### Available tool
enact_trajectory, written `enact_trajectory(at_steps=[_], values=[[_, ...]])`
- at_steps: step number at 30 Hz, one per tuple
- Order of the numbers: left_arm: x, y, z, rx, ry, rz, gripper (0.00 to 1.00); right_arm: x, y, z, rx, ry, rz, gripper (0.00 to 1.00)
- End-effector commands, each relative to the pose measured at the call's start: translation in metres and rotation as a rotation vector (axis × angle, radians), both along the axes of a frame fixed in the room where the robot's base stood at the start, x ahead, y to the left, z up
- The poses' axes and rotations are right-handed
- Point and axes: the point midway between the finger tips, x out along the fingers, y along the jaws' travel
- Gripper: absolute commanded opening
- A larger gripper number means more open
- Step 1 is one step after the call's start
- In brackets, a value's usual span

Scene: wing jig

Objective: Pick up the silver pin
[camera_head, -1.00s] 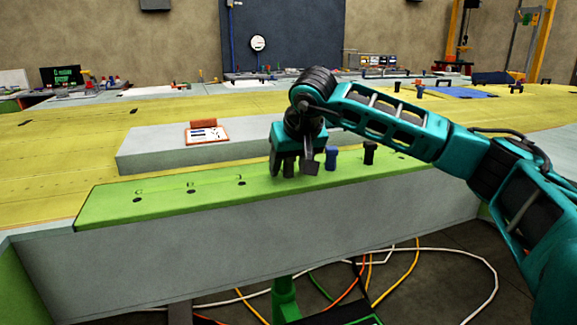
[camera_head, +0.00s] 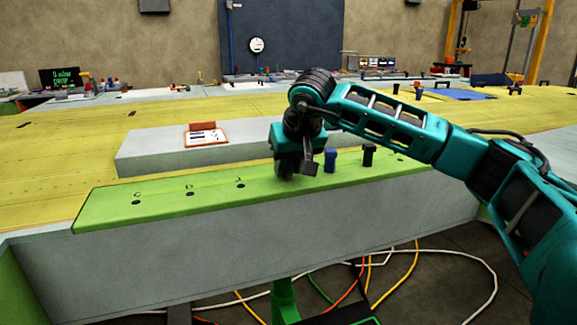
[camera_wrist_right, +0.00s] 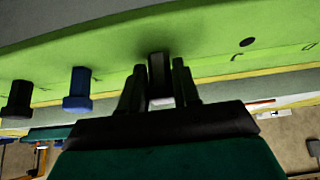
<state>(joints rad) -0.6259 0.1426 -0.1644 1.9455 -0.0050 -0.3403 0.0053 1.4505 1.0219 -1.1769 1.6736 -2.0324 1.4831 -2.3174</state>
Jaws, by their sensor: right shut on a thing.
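The silver pin (camera_wrist_right: 157,68) stands upright on the green strip (camera_head: 110,208) and looks dark grey in the right wrist view. My right gripper (camera_head: 296,170) reaches down over the strip. In the right wrist view its fingers (camera_wrist_right: 158,88) are shut on the pin, one on each side. In the head view the pin is mostly hidden by the fingers. My left gripper is in neither view.
A blue pin (camera_head: 330,160) and a black pin (camera_head: 369,155) stand on the strip just right of my gripper. Holes marked with letters lie on the clear left part. A small orange-framed card (camera_head: 206,134) lies on the grey block behind.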

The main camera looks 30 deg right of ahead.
Motion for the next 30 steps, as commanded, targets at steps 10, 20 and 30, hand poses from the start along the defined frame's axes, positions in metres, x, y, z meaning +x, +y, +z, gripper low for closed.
enact_trajectory(at_steps=[10, 20, 30], values=[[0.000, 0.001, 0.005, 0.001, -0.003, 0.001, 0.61, 0.001, 0.001, 0.048, 0.002, -0.007, 0.000, 0.01], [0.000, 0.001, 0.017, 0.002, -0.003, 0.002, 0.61, 0.001, 0.001, 0.127, 0.003, -0.006, 0.001, 0.01], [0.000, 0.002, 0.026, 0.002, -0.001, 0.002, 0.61, 0.001, 0.000, 0.184, 0.001, -0.003, 0.000, 0.01]])
